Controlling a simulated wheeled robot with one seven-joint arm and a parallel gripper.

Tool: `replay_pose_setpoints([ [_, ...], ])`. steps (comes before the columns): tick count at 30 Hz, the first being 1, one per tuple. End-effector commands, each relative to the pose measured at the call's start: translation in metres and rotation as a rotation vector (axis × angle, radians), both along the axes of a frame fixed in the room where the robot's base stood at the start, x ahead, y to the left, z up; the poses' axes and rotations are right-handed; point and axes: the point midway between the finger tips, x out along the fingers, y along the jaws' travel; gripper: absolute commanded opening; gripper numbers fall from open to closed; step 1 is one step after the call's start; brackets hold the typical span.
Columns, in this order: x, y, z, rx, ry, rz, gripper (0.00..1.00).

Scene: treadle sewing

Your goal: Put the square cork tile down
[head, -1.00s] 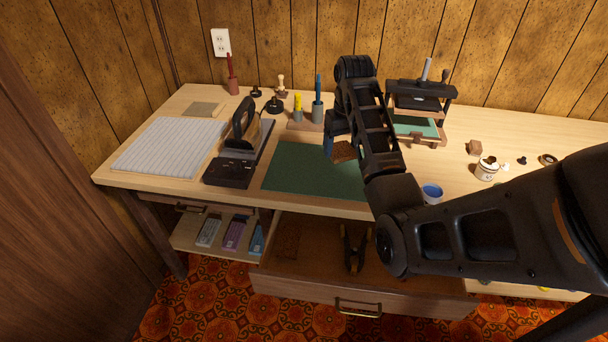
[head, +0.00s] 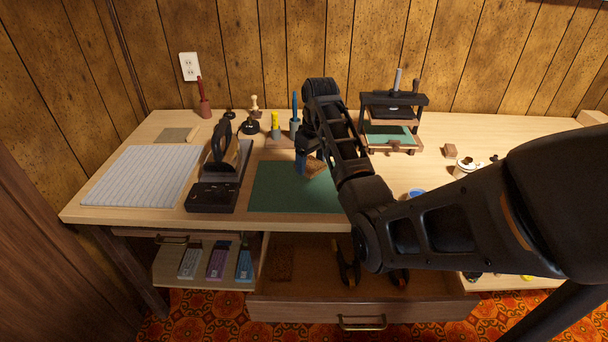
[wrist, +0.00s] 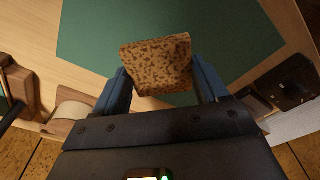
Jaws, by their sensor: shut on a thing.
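The square cork tile (wrist: 157,65) is speckled brown and sits between the two blue fingers of my gripper (wrist: 160,84) in the wrist view. My gripper is shut on it by its side edges. In the head view the cork tile (head: 315,166) shows below my gripper (head: 309,164), partly hidden by my arm. It is over the back right part of the dark green mat (head: 285,195). I cannot tell its exact height, but it looks held above the mat.
Left of the mat stand an iron (head: 225,153) and a black box (head: 210,197), then a ribbed pale pad (head: 143,176). Tool holders stand behind the mat. A small press (head: 392,115) is at the back right. An open drawer (head: 310,299) juts out below the table front.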

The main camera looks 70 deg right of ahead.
Motion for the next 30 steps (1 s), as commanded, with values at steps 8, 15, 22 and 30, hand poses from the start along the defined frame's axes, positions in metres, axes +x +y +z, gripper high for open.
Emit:
replay_pose_setpoints([
  [8, 0.016, 0.012, -0.016, 0.002, 0.001, -0.001, 0.44],
  [15, 0.015, 0.012, -0.048, 0.002, 0.001, -0.001, 0.44],
  [22, 0.016, 0.012, -0.052, 0.0, -0.001, -0.001, 0.44],
  [30, 0.016, 0.012, -0.055, 0.0, -0.001, -0.001, 0.77],
])
